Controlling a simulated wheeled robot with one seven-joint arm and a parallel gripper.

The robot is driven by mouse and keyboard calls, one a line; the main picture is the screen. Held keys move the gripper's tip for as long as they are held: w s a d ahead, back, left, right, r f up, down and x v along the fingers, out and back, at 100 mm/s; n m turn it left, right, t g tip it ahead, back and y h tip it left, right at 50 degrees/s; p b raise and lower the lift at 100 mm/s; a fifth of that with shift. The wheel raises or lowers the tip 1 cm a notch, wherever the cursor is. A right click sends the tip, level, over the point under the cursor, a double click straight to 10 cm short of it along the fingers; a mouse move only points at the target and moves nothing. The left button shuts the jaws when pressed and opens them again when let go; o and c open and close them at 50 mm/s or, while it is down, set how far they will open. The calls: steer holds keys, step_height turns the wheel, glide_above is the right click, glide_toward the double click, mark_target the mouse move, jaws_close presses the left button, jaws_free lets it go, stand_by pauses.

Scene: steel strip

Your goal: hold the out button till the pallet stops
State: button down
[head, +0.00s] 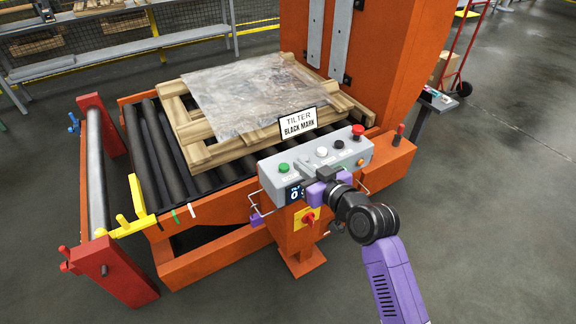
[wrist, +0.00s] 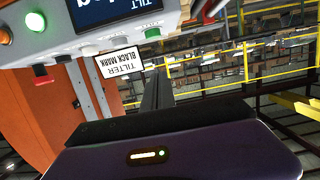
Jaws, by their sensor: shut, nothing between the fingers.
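The pallet (head: 198,155) is wooden, with a grey sheet on top, and lies on the dark rollers of the orange tilter. The grey control box (head: 268,183) carries a green button (head: 283,169), a white button (head: 321,152), a black button (head: 338,143) and a red mushroom button (head: 357,132). Their labels are too small to read, so I cannot tell which is out. My gripper (head: 322,175) is shut and empty at the box's front edge; contact with a button cannot be told. In the wrist view, its dark fingers (wrist: 157,90) point towards the box.
A sign (head: 298,123) reads "TILTER BLACK MARK". Black, green and white marks (head: 175,214) lie along the orange side rail. A yellow arm (head: 138,205) stands at the rollers' left end. A red-yellow switch (head: 308,218) sits below the box.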

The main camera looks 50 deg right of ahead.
glide_above(288, 175)
steer(key=shift+s+f, duration=0.25)
steer(key=shift+f, duration=0.55)
steer(key=f, duration=0.3)
steer(key=shift+w+f, duration=0.1)
steer(key=shift+w, duration=0.15)
steer(key=shift+f, duration=0.55)
